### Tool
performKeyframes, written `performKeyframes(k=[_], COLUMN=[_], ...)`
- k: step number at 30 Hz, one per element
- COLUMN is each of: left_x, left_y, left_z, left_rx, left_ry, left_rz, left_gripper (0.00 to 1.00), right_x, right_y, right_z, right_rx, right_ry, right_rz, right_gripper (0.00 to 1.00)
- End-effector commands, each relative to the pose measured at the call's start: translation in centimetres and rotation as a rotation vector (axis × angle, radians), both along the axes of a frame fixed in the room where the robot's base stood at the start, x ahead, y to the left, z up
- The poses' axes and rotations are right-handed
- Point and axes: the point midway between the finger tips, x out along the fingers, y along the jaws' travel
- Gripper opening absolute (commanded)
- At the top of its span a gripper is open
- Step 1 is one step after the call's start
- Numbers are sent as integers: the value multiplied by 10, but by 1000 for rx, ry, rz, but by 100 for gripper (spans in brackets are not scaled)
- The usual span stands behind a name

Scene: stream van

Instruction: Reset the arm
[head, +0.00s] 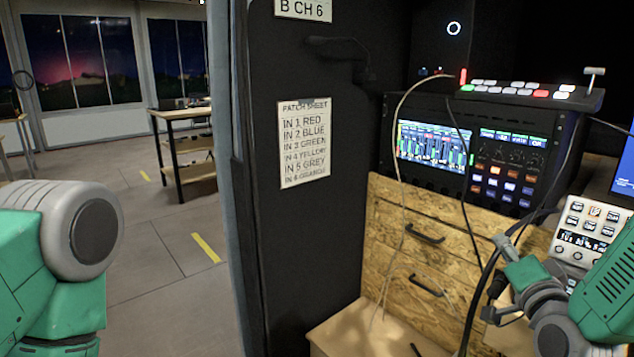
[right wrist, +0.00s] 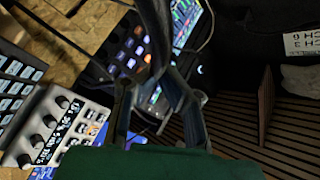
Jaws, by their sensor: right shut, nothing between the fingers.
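My right gripper (head: 502,244) is at the right of the head view, in front of the wooden drawer unit and beside the hanging dark cables. Its fingers are shut with nothing between them. They also show in the right wrist view (right wrist: 172,85), pointing toward the dark cable and the rack screens. I cannot tell whether the fingers touch the cable. My left arm's green and grey links show at the left edge of the head view. The left gripper is out of view.
A patch sheet (head: 305,142) hangs on the dark wall. A rack unit with screens (head: 432,146) sits above wooden drawers (head: 415,235). A switcher panel (head: 525,90) tops the rack. A white control panel (head: 585,228) stands close to my right arm. Open floor (head: 165,270) lies left.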

Motion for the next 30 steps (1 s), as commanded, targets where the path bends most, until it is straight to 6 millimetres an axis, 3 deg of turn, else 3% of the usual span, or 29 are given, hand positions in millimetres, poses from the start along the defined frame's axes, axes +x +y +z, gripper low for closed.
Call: performKeyframes(k=[8, 14, 17, 22, 27, 30], left_x=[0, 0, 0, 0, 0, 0], left_y=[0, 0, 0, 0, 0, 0], left_z=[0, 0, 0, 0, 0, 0], left_rx=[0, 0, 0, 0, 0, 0], left_ry=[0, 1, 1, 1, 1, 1], left_rz=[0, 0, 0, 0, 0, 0], left_gripper=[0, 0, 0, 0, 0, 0], right_x=[-24, -64, -105, -205, -302, -341], right_y=[20, 38, 47, 59, 59, 58], right_z=[-75, -154, -209, -292, -334, -344], right_rx=[-129, -274, -380, -575, -718, -766], right_ry=[241, 504, 698, 1056, 1337, 1439], right_rz=[52, 130, 207, 398, 598, 687], right_gripper=[0, 0, 0, 0, 0, 0])
